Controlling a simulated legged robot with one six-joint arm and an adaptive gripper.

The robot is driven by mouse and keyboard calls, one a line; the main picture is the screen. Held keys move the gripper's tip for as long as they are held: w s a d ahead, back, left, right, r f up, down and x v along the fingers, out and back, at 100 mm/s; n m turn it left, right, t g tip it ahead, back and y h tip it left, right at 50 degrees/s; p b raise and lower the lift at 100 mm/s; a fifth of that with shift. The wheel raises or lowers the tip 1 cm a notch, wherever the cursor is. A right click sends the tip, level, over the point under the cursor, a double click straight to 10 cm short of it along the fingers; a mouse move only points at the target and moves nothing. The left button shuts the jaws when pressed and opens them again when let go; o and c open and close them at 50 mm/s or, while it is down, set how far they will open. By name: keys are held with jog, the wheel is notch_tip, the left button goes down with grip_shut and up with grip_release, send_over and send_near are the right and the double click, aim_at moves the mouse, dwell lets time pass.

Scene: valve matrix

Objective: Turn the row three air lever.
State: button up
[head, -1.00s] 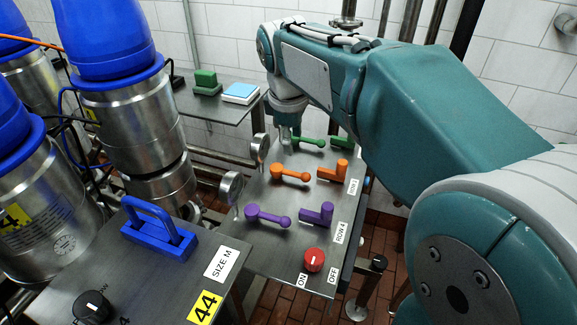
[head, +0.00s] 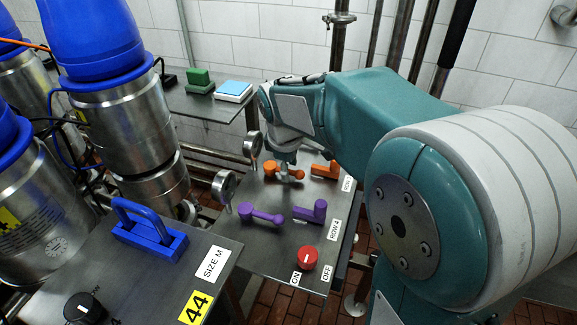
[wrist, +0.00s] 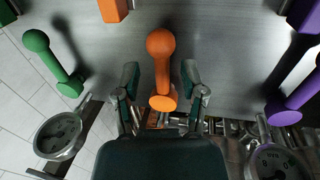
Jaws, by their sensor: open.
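The row of orange levers lies behind the purple row marked ROW 4. Its left orange lever (head: 270,168), with a rounded knob, is partly covered by my gripper (head: 287,177) in the head view. In the wrist view, this orange lever (wrist: 161,62) lies between the two fingers of my gripper (wrist: 160,80). The fingers are open, one on each side, with visible gaps. The right orange lever (head: 325,170) has a blocky handle and stands apart from my gripper. The label (head: 346,184) beside it is only partly readable. I cannot tell which lever is for air.
A purple knobbed lever (head: 262,215) and a purple blocky lever (head: 311,211) are in front. A red knob (head: 307,259) sits at the panel's near edge. Gauges (head: 224,187) line the left edge. A green lever (wrist: 52,65) shows in the wrist view.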

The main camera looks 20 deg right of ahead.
jog(key=c, duration=0.6)
jog(key=shift+a, duration=0.1)
grip_shut()
